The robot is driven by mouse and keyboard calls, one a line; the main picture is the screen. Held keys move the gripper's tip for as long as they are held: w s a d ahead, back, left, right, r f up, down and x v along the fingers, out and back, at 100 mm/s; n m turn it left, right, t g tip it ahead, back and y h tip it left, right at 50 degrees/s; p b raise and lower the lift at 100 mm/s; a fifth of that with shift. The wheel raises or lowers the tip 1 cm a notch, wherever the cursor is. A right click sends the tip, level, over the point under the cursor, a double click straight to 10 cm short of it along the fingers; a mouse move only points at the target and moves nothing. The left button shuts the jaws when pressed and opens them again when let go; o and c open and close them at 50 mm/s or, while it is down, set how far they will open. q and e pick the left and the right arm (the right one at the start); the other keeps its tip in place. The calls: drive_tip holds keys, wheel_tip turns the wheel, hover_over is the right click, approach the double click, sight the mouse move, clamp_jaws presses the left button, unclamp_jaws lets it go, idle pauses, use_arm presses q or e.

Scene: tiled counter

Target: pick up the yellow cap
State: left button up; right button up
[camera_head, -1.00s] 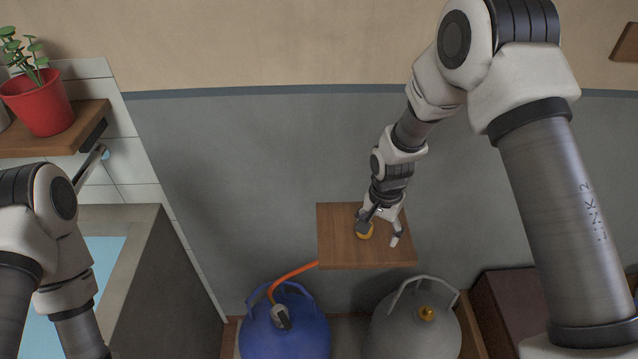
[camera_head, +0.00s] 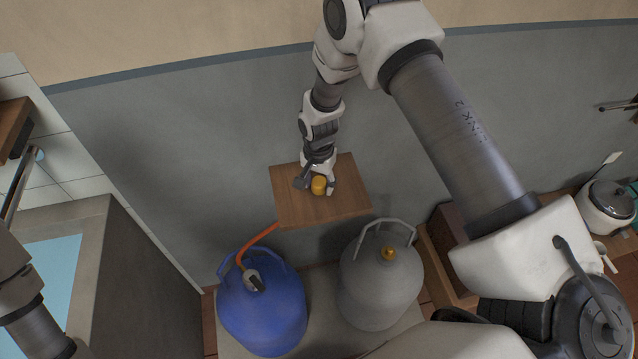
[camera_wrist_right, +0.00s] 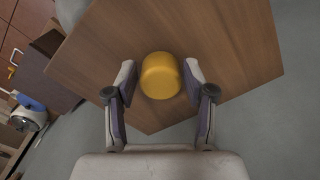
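The yellow cap (camera_head: 318,186) is a short round cylinder on the small wooden shelf (camera_head: 290,213) against the grey wall. My right gripper (camera_head: 316,188) is over the shelf with its fingers on either side of the cap. In the right wrist view the cap (camera_wrist_right: 160,76) sits between the two fingertips of my right gripper (camera_wrist_right: 159,73). The fingers are apart; a narrow gap shows at the left finger, and the right finger is very close to the cap. I cannot tell whether it touches. My left gripper is out of view; only part of that arm shows.
Below the shelf stand a blue gas cylinder (camera_head: 262,312) with an orange hose (camera_head: 257,240) and a grey gas cylinder (camera_head: 380,285) with a brass valve. A cooker-like pot (camera_head: 606,205) stands at far right. A counter (camera_head: 125,285) is at left.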

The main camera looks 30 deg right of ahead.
drive_tip(key=shift+c, duration=0.9)
